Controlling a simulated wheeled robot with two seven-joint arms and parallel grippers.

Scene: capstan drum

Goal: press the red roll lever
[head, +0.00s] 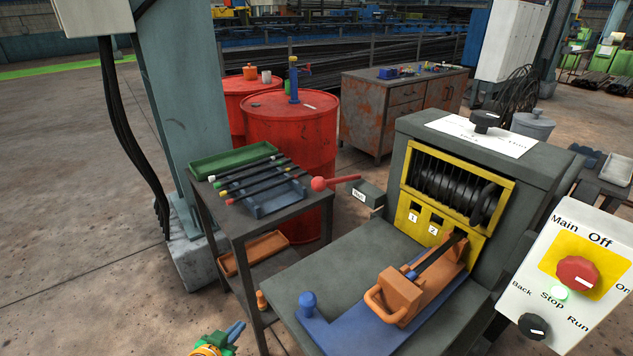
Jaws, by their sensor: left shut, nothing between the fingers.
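The red roll lever (319,184) sticks out to the left from a small grey box with a white label (367,194) on the left side of the machine. Its round red knob is at the free end, near the corner of the side table. My left gripper (238,329) shows at the bottom edge, left of centre, with blue fingers shut and empty. In the picture it is well below and left of the lever, apart from it. Most of the left arm is out of view. My right gripper is not in view.
The grey machine (415,125) has a dark drum in a yellow frame and an orange carriage (402,293) on a blue slide. A side table (235,210) holds several rods. A control panel (540,270) stands at right, red drums (290,130) behind. Floor at left is clear.

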